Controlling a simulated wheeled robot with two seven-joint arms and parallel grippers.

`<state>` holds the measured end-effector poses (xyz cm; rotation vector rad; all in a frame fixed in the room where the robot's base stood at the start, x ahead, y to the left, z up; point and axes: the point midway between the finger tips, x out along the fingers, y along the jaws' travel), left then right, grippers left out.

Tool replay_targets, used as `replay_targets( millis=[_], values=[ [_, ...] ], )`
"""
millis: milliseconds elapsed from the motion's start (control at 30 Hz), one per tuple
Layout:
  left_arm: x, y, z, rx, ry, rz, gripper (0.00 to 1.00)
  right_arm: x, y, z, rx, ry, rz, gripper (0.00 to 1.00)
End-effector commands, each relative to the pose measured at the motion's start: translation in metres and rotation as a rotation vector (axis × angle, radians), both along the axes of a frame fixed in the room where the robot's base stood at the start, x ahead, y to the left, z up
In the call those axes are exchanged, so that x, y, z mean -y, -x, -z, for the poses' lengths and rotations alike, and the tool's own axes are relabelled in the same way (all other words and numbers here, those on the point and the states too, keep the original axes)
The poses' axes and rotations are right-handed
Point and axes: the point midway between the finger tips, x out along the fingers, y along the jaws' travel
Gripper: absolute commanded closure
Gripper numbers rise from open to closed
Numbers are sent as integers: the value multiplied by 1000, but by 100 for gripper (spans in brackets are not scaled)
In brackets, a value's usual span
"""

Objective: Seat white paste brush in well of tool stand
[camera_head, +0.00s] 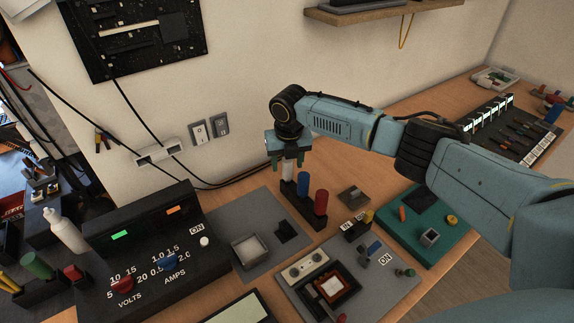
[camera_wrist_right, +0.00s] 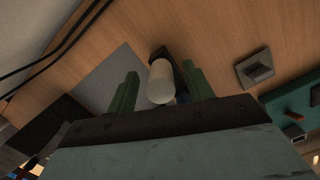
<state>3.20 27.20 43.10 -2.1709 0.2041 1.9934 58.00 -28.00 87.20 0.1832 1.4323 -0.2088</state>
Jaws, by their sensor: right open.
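The white paste brush (camera_head: 288,170) shows as a pale cylinder, upright at the back end of the black tool stand (camera_head: 297,205). How deep it sits in the well cannot be told. A blue handle (camera_head: 303,184) and a red handle (camera_head: 321,201) stand in the same row. My right gripper (camera_head: 289,160) is above the back end of the stand, fingers pointing down on either side of the brush. In the right wrist view the brush (camera_wrist_right: 160,82) lies between the open green fingers (camera_wrist_right: 160,88), with gaps beside it. My left gripper is out of view.
A grey mat with a square tray (camera_head: 248,250) lies left of the stand. The black power supply (camera_head: 150,245) is further left. A grey block (camera_head: 352,197) and a teal board (camera_head: 440,218) are on the right. The wall is close behind the stand.

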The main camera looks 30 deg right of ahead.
Motion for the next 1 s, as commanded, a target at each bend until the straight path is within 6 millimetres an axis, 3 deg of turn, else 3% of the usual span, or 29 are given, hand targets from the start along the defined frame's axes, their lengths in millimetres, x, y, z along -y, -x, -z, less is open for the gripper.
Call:
replay_targets(
  millis=[100,400,600,1000],
  values=[
    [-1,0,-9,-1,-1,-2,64,-1,3,-34,5,0,-2,48],
    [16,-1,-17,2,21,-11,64,-4,11,-94,2,-1,-2,48],
    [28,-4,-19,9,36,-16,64,-4,14,-110,1,0,-1,48],
    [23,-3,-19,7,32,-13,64,-4,14,-111,1,-1,-1,48]
  ],
)
